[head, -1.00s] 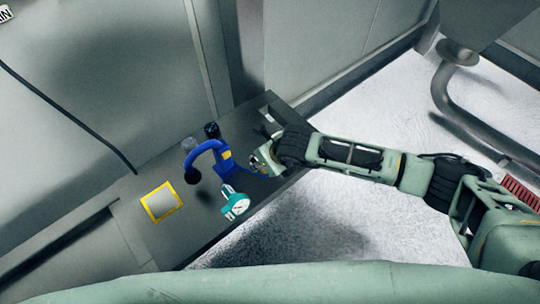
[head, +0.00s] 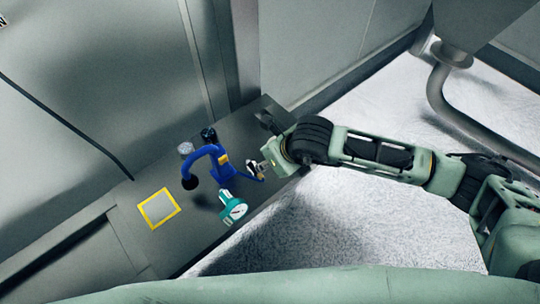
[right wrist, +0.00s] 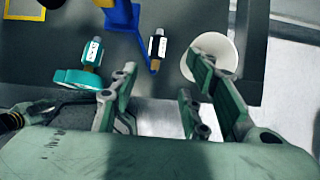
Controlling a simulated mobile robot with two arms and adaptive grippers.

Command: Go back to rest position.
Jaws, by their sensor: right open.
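My right gripper (right wrist: 155,100) is open, with nothing between its fingers in the right wrist view. In the head view it (head: 267,146) is at the right end of the dark bench, right of the blue stand (head: 222,168). The blue stand has a curved arm ending in a black knob. Part of it shows at the top of the wrist view (right wrist: 124,16). A small black-and-white fitting (right wrist: 157,46) lies ahead of the fingers, apart from them. My left gripper is not in view.
A teal gauge (head: 233,209) is in front of the stand. A yellow-framed square (head: 159,208) lies left on the bench (head: 190,238). A white round dish (right wrist: 214,50) is partly behind my right finger. A grey wall stands behind; open floor lies right.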

